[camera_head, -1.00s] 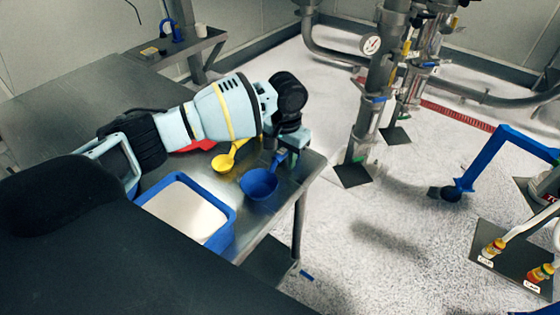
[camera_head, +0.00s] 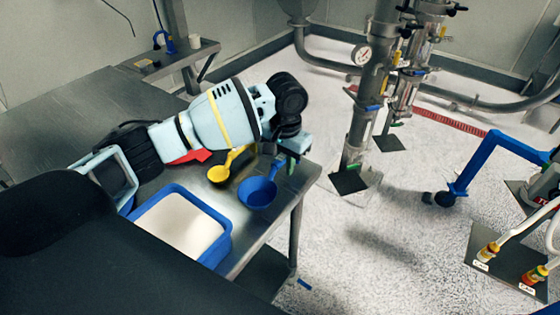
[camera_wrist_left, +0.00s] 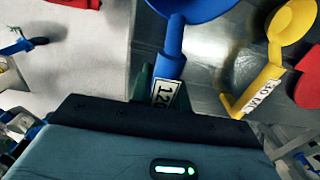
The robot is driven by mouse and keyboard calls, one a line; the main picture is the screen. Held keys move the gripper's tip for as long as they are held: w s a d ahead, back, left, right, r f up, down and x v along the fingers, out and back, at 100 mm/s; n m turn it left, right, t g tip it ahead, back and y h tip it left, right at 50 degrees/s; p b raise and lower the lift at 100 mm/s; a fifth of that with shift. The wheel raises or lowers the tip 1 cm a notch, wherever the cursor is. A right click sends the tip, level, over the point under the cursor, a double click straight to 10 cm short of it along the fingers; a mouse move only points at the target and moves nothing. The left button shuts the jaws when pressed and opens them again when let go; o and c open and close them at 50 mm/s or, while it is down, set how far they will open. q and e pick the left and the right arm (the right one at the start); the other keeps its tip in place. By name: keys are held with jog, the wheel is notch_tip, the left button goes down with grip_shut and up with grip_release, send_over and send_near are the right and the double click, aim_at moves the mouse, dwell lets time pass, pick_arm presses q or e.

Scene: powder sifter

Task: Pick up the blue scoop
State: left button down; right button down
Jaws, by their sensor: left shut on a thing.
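The blue scoop (camera_head: 258,193) is at the right end of the steel table, its bowl toward the front and its handle pointing back to my left gripper (camera_head: 284,163). My left gripper is shut on the scoop's handle. In the left wrist view the blue scoop (camera_wrist_left: 174,50) shows its handle, with a "120" label, between the fingers (camera_wrist_left: 158,85). The bowl is partly cut off at the top of that view. I cannot tell whether the scoop touches the table. My right gripper is not in view.
A yellow scoop (camera_head: 219,173) lies just left of the blue one, with a red object (camera_head: 190,157) beside it. A blue tray of pale powder (camera_head: 228,240) stands at the table's front. The table edge (camera_head: 300,193) is close on the right. Steel pipes (camera_head: 372,90) stand beyond.

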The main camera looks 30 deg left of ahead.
pick_arm(q)
jog(key=s+d+r+p, duration=0.1)
jog(key=s+d, duration=0.7)
jog(key=d, duration=0.2)
jog(key=shift+s+d+r, duration=0.2)
jog(key=shift+s+r, duration=0.05)
jog(key=shift+s, duration=0.1)
jog(key=shift+s+a, duration=0.1)
